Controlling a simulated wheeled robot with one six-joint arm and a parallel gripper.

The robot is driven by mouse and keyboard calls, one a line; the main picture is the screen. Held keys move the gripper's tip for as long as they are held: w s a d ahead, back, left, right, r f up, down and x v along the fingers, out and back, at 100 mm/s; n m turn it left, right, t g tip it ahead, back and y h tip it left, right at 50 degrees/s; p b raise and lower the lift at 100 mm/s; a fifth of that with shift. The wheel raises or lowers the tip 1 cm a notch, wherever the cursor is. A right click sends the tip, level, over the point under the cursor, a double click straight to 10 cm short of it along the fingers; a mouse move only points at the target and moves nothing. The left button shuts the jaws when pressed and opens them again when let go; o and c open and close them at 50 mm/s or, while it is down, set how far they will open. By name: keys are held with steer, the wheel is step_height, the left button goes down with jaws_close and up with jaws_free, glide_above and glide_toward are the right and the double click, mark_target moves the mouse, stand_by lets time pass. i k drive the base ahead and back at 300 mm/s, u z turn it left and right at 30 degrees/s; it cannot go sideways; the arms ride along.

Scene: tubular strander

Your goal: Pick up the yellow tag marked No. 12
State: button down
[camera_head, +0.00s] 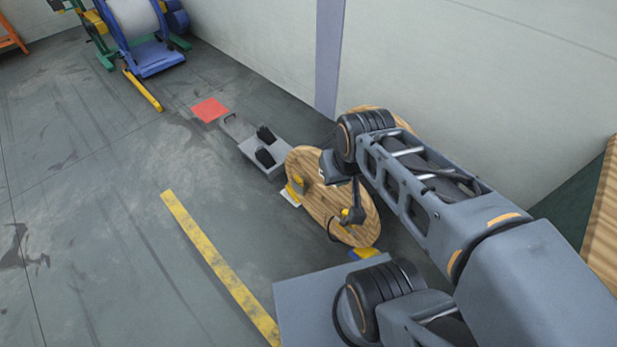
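A round wooden reel flange (318,198) lies in the lower middle of the head view, with the end of my arm over it. My gripper (351,215) is a small dark shape over its right part, partly hidden by my wrist. A small yellow piece (345,212) shows right beside the gripper; I cannot tell whether it is held. Another yellow piece (297,188) is at the flange's left edge, and a yellow-and-blue piece (366,253) lies below its lower right edge. No number is readable on any of them, so I cannot tell which is tag No. 12.
A grey tray-like cart (246,149) with dark items stands beyond the flange, near a red floor patch (209,110). A yellow floor line (220,266) runs at left. A blue reel stand (156,58) is at the back. A wall closes off the right; the left floor is open.

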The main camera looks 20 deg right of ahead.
mark_target(297, 179)
steer(key=u, duration=0.5)
steer(key=i, duration=0.75)
steer(key=u, duration=0.65)
